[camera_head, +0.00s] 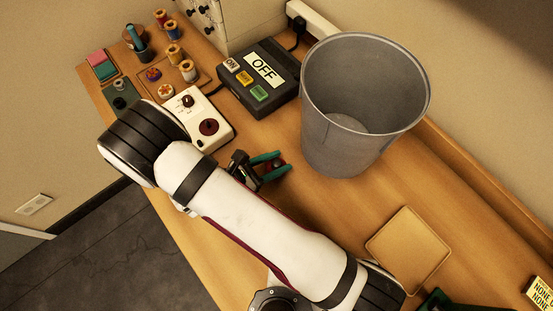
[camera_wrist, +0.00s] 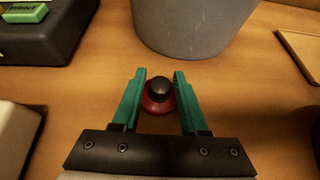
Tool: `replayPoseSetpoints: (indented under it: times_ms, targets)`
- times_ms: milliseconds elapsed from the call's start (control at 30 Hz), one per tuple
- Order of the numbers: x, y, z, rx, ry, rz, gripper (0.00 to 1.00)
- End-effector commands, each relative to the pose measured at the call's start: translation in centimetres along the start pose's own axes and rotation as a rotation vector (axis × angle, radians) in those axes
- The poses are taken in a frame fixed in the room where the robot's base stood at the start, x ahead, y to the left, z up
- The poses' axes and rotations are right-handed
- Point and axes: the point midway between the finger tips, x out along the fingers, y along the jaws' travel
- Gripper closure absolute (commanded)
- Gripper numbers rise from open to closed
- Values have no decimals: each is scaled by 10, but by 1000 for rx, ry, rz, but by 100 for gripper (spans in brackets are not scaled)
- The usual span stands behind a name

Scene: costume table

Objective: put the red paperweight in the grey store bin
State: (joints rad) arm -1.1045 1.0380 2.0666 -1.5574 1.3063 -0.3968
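The red paperweight (camera_wrist: 159,102) has a round red base and a black knob on top. It stands upright on the wooden table. In the wrist view it lies between the tips of my gripper's teal fingers (camera_wrist: 159,88), with gaps showing on both sides. My gripper is open. In the head view my gripper (camera_head: 273,166) is low over the table and the paperweight (camera_head: 278,164) is partly hidden by its fingers. The grey bin (camera_head: 350,145) stands just beyond, to the right in the head view; its inside looks empty. Its lower wall (camera_wrist: 192,38) is in the wrist view.
A dark box with coloured buttons and an OFF display (camera_head: 262,72) stands left of the bin. A white device with knobs (camera_head: 196,115) is left of my gripper. A shallow tan tray (camera_head: 408,250) lies to the right. Thread spools (camera_head: 172,50) stand at the far left.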

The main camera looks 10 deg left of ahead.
Motion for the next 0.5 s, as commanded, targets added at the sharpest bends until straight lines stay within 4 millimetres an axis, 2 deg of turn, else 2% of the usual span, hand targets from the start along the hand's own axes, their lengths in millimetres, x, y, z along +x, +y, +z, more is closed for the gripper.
replayPoseSetpoints:
  times_ms: [33,67,100,367,467,500]
  targets:
    - [0,0,0,0,0,0,46]
    - [0,0,0,0,0,0,41]
    - [0,0,0,0,0,0,40]
    - [-1,0,2,1,0,0,40]
    - [-16,2,3,2,0,5,40]
    - [-26,2,3,1,0,6,40]
